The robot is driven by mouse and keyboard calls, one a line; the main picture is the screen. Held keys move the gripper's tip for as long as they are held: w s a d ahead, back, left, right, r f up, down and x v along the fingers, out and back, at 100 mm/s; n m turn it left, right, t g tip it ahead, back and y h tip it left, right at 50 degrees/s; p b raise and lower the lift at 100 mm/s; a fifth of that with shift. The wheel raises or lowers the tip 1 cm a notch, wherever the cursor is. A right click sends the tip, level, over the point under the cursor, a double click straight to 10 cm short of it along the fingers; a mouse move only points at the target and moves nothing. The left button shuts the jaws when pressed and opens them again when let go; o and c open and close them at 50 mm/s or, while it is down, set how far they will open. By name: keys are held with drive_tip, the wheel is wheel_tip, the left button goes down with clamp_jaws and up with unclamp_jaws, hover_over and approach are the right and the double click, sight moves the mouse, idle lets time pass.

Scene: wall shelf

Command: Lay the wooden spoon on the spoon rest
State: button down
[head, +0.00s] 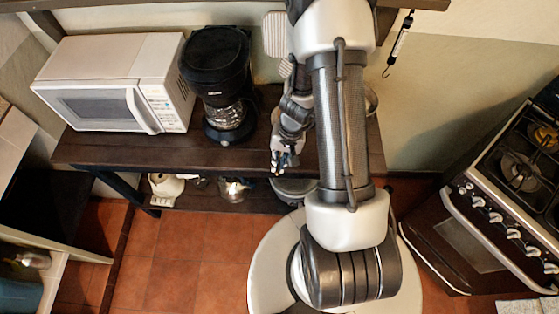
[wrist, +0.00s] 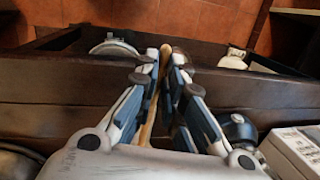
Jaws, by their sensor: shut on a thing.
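My gripper (head: 282,160) hangs at the front of the dark wooden shelf board (head: 235,152), to the right of the coffee maker in the head view. In the wrist view my gripper (wrist: 165,62) is shut on the wooden spoon (wrist: 150,121). The spoon cannot be made out in the head view. I cannot make out the spoon rest in either view; my arm covers part of the board.
A white microwave (head: 110,80) and a black coffee maker (head: 220,75) stand on the board at left. A round metal thing (head: 371,101) is partly behind my arm. A lower shelf holds a pot (head: 292,191) and a white item (head: 165,186). A stove (head: 490,200) stands right.

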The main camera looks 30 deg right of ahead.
drive_tip(key=shift+b+x, duration=0.9)
drive_tip(key=shift+b, duration=0.2)
drive_tip(key=c, duration=1.6)
unclamp_jaws()
drive_tip(key=shift+d, duration=0.2)
drive_tip(key=shift+r, duration=0.1)
drive_tip(key=shift+a+p+v, duration=0.25)
drive_tip(key=shift+p+v, duration=0.8)
drive_tip(key=shift+v, duration=0.25)
drive_tip(key=shift+a+p+v, duration=0.3)
drive_tip(key=shift+p+v, duration=0.8)
drive_tip(key=shift+v, duration=0.15)
drive_tip(key=shift+a+p+v, duration=0.25)
drive_tip(key=shift+p+v, duration=0.8)
drive_tip(key=shift+v, duration=0.25)
drive_tip(key=shift+w+r, duration=0.1)
